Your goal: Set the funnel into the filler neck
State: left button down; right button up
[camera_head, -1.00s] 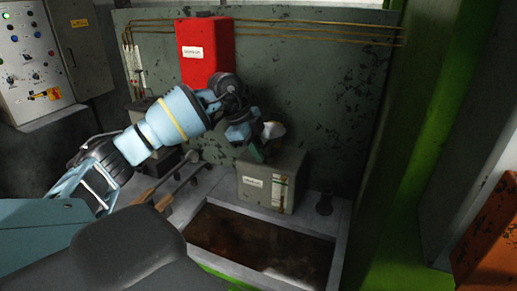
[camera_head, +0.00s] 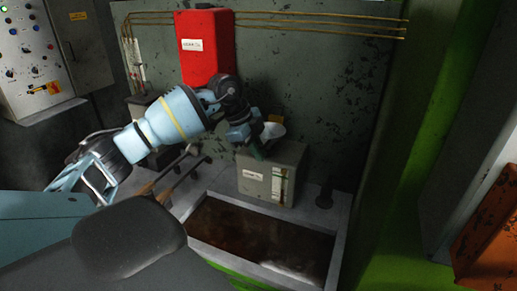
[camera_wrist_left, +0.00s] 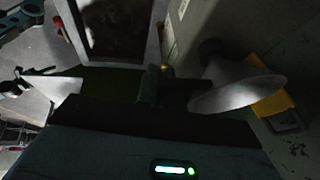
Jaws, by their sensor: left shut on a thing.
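A pale metal funnel (camera_head: 272,131) is held in my left gripper (camera_head: 257,149), just above and behind the top of the grey tank (camera_head: 268,176). The left gripper is shut on it. In the left wrist view the funnel's wide cone (camera_wrist_left: 238,88) shows to the right of the dark finger (camera_wrist_left: 152,86). The tank has a white label and a striped gauge on its front. The filler neck cannot be made out; the gripper and funnel cover the tank's top rear. I cannot tell whether the funnel touches the tank. My right gripper is not in view.
A red box (camera_head: 205,47) hangs on the back wall above my left arm. A dark short post (camera_head: 325,196) stands right of the tank. A rust-brown pit (camera_head: 250,240) lies in front. Something yellow (camera_wrist_left: 273,98) is behind the funnel.

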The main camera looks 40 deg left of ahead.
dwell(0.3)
pick_arm(q)
jog(key=c, duration=1.5)
grip_release()
jog(key=shift+f, duration=0.1)
jog(key=shift+o, duration=0.2)
jog(key=v, duration=0.7)
jog(key=shift+r, duration=0.25)
jog(key=shift+s+a, duration=0.1)
